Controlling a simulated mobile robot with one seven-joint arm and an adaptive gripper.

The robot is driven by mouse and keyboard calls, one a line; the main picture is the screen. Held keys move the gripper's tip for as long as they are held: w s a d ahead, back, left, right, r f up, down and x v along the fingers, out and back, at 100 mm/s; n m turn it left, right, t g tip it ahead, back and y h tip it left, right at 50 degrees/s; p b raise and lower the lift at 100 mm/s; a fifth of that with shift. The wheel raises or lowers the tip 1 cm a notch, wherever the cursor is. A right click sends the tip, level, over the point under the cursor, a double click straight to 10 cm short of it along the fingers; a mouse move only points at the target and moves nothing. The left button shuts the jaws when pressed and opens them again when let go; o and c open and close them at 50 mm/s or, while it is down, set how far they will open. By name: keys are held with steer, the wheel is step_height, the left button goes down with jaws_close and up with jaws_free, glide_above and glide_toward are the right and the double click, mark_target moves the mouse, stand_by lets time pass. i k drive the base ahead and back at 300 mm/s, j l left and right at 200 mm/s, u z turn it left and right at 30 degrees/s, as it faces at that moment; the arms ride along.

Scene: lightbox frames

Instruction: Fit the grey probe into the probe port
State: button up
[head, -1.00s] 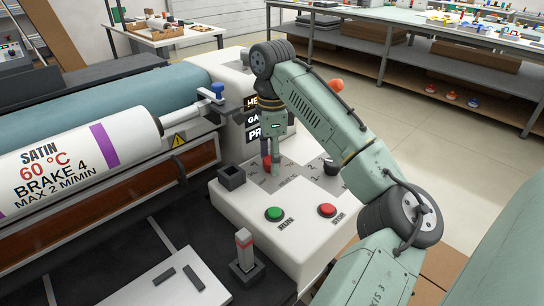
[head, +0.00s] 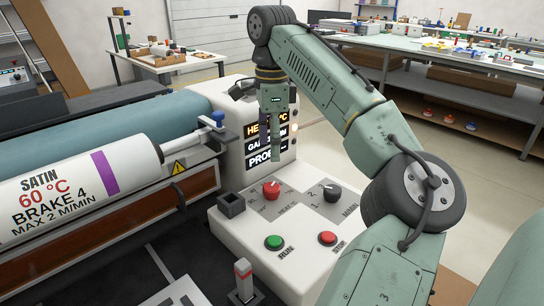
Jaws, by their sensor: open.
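A grey post with a red band, which looks like the grey probe (head: 243,271), stands upright in a square holder at the bottom of the head view, partly cut off. A dark, square, open-topped socket (head: 231,206) on the left edge of the white control console looks like the probe port; nothing sticks out of it. My gripper (head: 275,156) is open and points down, raised above the console behind the red knob (head: 271,190). It appears empty and is well apart from the post.
The console (head: 225,228) also bears a black knob (head: 332,193), a green button (head: 274,242) and a red button (head: 327,238). A lit display (head: 262,145) is partly hidden behind my gripper. A large white roller (head: 85,180) lies at the left.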

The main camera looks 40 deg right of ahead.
mark_target(233, 222)
steer(key=k, duration=1)
